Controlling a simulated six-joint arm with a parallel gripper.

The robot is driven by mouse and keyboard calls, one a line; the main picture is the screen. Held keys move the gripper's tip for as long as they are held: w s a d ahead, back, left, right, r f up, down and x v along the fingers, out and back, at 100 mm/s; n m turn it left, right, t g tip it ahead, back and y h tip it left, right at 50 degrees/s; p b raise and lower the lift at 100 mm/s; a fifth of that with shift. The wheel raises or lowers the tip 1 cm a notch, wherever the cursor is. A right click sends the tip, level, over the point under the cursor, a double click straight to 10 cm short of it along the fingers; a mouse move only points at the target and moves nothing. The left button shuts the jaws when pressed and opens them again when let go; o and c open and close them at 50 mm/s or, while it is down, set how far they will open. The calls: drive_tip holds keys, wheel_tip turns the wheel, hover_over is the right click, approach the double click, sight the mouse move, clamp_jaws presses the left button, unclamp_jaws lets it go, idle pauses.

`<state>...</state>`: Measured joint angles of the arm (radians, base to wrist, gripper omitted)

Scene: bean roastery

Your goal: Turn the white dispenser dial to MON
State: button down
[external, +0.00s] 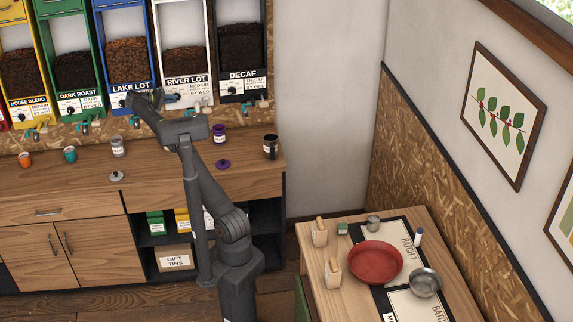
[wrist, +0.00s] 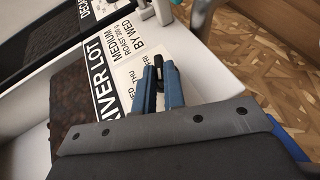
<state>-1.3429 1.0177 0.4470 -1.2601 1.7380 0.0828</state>
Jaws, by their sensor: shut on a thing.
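The white dispenser (external: 210,42), labelled RIVER LOT, hangs on the back wall between the blue LAKE LOT dispenser and the DECAF dispenser. In the wrist view its label (wrist: 122,62) is close and turned on its side, with BY WED, THU and part of FRI readable. MON cannot be read. My gripper (wrist: 159,80) has two blue fingers shut on the small black dial (wrist: 157,62) at the label. The fingers hide most of the dial, and I cannot tell which day it points to. In the external view my gripper (external: 172,98) reaches the dispenser's lower front.
Blue (external: 125,20) and black DECAF (external: 242,97) dispensers stand close on either side. Taps stick out below the dispensers. A purple tin (external: 219,133), a purple lid (external: 223,164) and a dark jar (external: 270,147) stand on the wooden counter (external: 190,170) below.

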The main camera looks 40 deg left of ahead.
drive_tip(key=shift+f, duration=0.1)
drive_tip(key=c, duration=1.5)
unclamp_jaws()
drive_tip(key=v, duration=0.7)
drive_tip(key=shift+s, duration=0.2)
drive_tip(key=shift+a, duration=0.1)
